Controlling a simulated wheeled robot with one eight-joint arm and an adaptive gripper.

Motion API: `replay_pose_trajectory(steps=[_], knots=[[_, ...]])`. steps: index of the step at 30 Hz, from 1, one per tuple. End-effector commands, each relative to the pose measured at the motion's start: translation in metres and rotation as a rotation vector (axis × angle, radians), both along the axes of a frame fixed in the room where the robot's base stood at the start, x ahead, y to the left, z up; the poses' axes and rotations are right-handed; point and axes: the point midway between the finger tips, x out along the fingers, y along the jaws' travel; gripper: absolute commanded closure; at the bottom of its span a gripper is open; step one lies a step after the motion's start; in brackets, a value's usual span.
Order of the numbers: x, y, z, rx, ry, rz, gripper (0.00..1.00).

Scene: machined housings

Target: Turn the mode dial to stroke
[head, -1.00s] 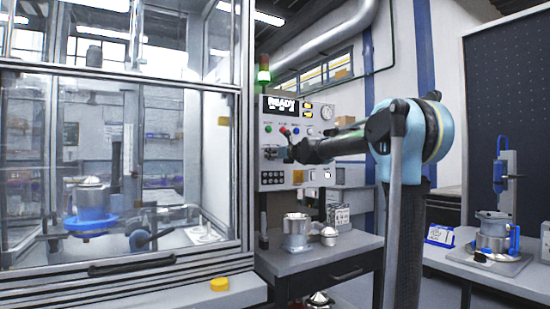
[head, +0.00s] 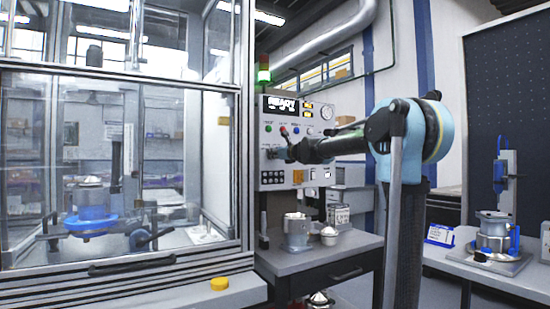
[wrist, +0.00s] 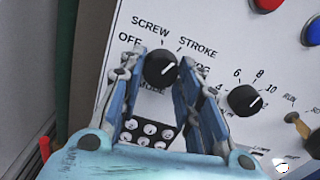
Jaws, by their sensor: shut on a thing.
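The mode dial (wrist: 160,68) is a round black knob with a white pointer line on the white panel in the wrist view. OFF, SCREW, STROKE and a partly covered JOG label stand around it. The pointer slants up and right, toward the STROKE and JOG side; I cannot tell exactly which mark it meets. My gripper (wrist: 159,62) is shut on the dial, one blue finger on each side. The MODE label below is partly hidden by the left finger. In the head view my gripper (head: 283,153) is at the left part of the control panel (head: 318,122), hiding the dial.
A second black knob (wrist: 244,100) with a number scale sits right of the dial. A RUN key switch (wrist: 298,124) and red and blue buttons are farther right. A workbench (head: 335,257) with metal parts is below the panel. A glazed enclosure (head: 120,150) stands to the left.

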Motion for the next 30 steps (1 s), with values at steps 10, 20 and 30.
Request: replay_pose_trajectory(steps=[10, 20, 30], knots=[[0.000, 0.000, 0.000, 0.001, 0.000, -0.001, 0.48], [-0.011, -0.008, 0.000, 0.001, 0.000, -0.002, 0.48], [-0.053, -0.037, -0.001, 0.001, 0.002, -0.002, 0.48]])
